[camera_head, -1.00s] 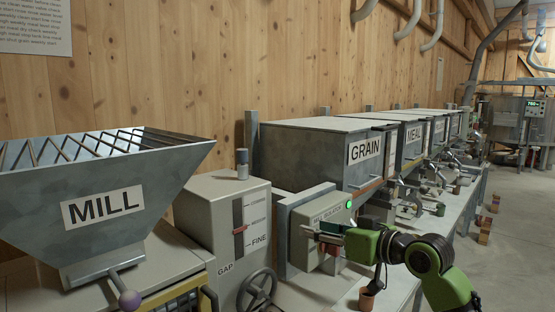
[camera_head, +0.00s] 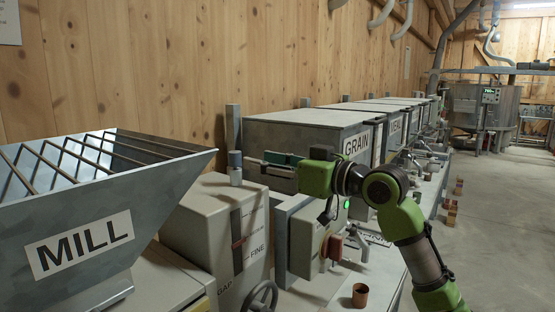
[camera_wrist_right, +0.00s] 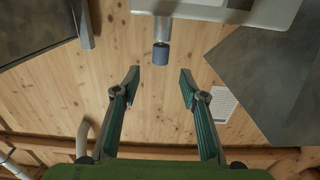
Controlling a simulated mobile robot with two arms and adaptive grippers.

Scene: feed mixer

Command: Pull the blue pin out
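The blue pin (camera_head: 235,159) stands upright on top of the grey gap box (camera_head: 208,222), its blue cap above a pale metal shaft. In the wrist view, the blue pin (camera_wrist_right: 160,54) shows just beyond the fingertips, roughly centred between them and not touched. My right gripper (camera_head: 254,164) points left toward the pin from its right side, at about its height. In the wrist view, my right gripper (camera_wrist_right: 160,78) has its two fingers apart, with nothing between them. My left gripper is not in view.
The mill hopper (camera_head: 80,230) stands left of the gap box. The mill isolator box (camera_head: 307,240) with a green light sits below my right arm. The grain bin (camera_head: 290,135) is behind the gripper. A brown cup (camera_head: 360,295) stands on the bench. The wooden wall is behind the pin.

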